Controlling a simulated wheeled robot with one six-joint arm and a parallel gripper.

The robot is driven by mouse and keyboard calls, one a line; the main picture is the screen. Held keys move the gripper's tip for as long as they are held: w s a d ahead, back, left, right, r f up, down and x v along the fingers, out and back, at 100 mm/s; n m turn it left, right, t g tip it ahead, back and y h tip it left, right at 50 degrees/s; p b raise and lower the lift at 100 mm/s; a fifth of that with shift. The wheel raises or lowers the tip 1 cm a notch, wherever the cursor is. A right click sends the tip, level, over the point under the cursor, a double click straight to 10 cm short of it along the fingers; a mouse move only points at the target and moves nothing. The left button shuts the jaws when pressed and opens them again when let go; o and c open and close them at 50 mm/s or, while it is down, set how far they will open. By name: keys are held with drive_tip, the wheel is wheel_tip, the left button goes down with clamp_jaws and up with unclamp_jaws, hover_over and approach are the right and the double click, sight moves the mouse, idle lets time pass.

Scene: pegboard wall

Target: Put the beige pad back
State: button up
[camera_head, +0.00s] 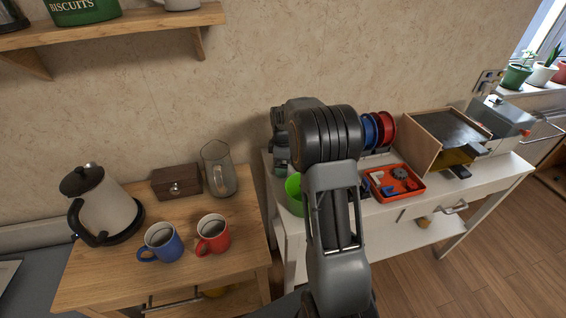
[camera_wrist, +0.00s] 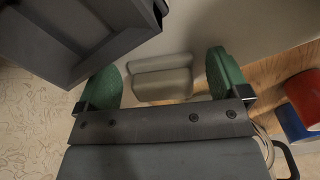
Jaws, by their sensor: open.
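My gripper (camera_wrist: 162,70) shows in the wrist view with its two green fingers spread apart and open. A pale beige block, which looks like the beige pad (camera_wrist: 162,84), appears in the gap between the fingers. A gap shows on each side of it, and I cannot tell how far beyond the fingertips it lies. A pale, smooth surface is behind it. In the head view my arm hides most of the gripper, and I cannot make out the pad there.
A dark grey box-like thing (camera_wrist: 75,35) is close at the wrist view's upper left. The white table holds a green cup (camera_head: 293,194), an orange tray (camera_head: 411,194) and a wooden-sided box (camera_head: 425,145). Mugs, a kettle (camera_head: 103,205) and a pitcher (camera_head: 219,170) stand on the wooden table.

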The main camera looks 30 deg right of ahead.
wheel_tip(320, 180, up, 12)
drive_tip(key=p, duration=0.2)
drive_tip(key=s+a+r+m+t, duration=0.25)
drive_tip(key=s+a+m, duration=0.25)
drive_tip(key=s+a, duration=0.45)
drive_tip(key=s+a+f+m, duration=0.1)
drive_tip(key=s+m, duration=0.2)
drive_tip(key=s, duration=0.3)
drive_tip(key=s+a+f+m, duration=0.2)
drive_tip(key=s+m, duration=0.1)
drive_tip(key=s, duration=0.4)
drive_tip(key=shift+s+f, duration=0.15)
drive_tip(key=shift+f, duration=0.1)
drive_tip(key=shift+t, duration=0.25)
